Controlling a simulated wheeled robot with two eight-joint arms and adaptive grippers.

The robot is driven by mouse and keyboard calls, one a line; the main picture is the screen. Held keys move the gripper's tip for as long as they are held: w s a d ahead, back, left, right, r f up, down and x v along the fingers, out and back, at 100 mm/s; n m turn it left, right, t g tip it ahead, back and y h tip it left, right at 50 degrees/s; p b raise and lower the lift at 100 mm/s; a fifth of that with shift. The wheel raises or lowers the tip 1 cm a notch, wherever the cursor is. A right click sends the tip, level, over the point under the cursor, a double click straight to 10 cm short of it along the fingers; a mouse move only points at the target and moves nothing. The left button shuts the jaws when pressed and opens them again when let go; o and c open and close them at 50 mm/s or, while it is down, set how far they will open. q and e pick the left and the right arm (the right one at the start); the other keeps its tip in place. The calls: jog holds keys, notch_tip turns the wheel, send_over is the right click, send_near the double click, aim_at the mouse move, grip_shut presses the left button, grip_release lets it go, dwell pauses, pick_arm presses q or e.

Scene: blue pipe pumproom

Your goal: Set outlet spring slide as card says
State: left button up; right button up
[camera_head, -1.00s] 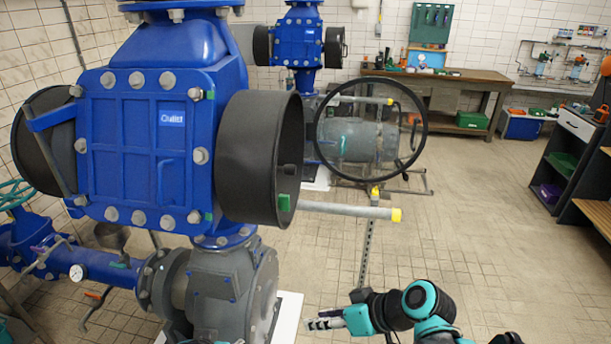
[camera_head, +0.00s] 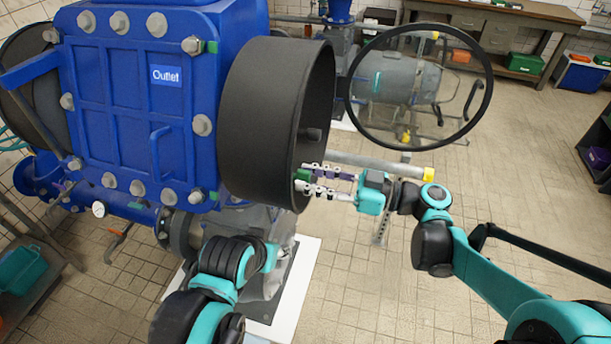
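The blue outlet housing (camera_head: 125,110) carries a label reading "Outlet" (camera_head: 166,76). A wide black drum (camera_head: 270,115) sticks out from its right side. A small green block (camera_head: 303,176), possibly the slide, sits at the lower right rim of the drum. My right gripper (camera_head: 308,180) is at that rim, its two fingers apart, with the fingertips around or just beside the green block; contact cannot be told. My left arm (camera_head: 230,262) is low in front of the housing; its fingers are hidden. No card shows.
A large black handwheel ring (camera_head: 420,88) stands right of the drum. A grey bar with a yellow end (camera_head: 428,174) runs just behind my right gripper. A workbench (camera_head: 490,30) is at the back.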

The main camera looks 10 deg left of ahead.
jog(key=shift+a, duration=0.85)
grip_shut()
jog(key=shift+s, duration=1.6)
grip_release()
jog(key=shift+d, duration=0.5)
jog(key=d, duration=1.1)
jog(key=shift+s, duration=0.2)
